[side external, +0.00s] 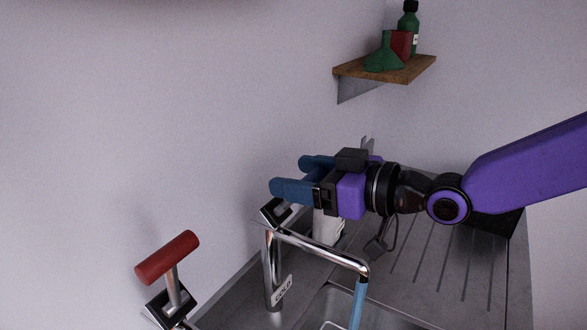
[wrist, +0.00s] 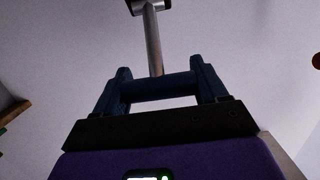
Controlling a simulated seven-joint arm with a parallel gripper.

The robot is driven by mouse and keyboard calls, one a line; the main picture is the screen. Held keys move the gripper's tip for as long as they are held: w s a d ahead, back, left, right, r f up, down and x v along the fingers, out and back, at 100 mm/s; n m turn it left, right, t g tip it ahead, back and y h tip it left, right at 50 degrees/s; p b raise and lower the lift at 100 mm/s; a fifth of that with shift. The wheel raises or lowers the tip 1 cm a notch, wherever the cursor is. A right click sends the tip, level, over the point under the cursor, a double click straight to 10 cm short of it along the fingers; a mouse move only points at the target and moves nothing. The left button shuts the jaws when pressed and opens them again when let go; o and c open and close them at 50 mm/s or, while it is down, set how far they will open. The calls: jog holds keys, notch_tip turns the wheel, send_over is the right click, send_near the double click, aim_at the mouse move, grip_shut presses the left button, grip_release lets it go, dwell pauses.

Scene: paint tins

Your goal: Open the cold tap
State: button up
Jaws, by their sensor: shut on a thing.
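The cold tap's dark blue cross-bar handle (wrist: 160,88) lies between my gripper's two blue fingers (wrist: 160,78) in the wrist view, with a finger at each end. My gripper is shut on it. The handle's grey stem (wrist: 153,40) runs up to a dark-and-white base at the top. In the side external view my gripper (side external: 288,176) is above the tap's base (side external: 276,211), and its fingers mostly hide the handle. The chrome spout (side external: 320,250) stands in front. A light blue strip (side external: 358,302) hangs below its end; I cannot tell surely whether it is water.
A red-handled tap (side external: 168,257) stands at left. A white label (side external: 282,291) seems to read COLD. A pale container (side external: 328,228) stands below my gripper. A wooden shelf (side external: 350,68) holds a green funnel (side external: 384,55), red thing and green bottle (side external: 408,22).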

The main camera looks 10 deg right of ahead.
jog(key=shift+s+d+f+t+y, duration=0.4)
jog(key=shift+s+d+t+y, duration=0.1)
jog(key=shift+t+y, duration=0.2)
jog(key=shift+s+d+f, duration=0.35)
jog(key=shift+f, duration=0.05)
jog(key=shift+s+d+f, duration=0.3)
jog(key=shift+f, duration=0.5)
jog(key=o, duration=1.4)
jog(key=shift+o, duration=0.2)
jog(key=shift+r, duration=0.2)
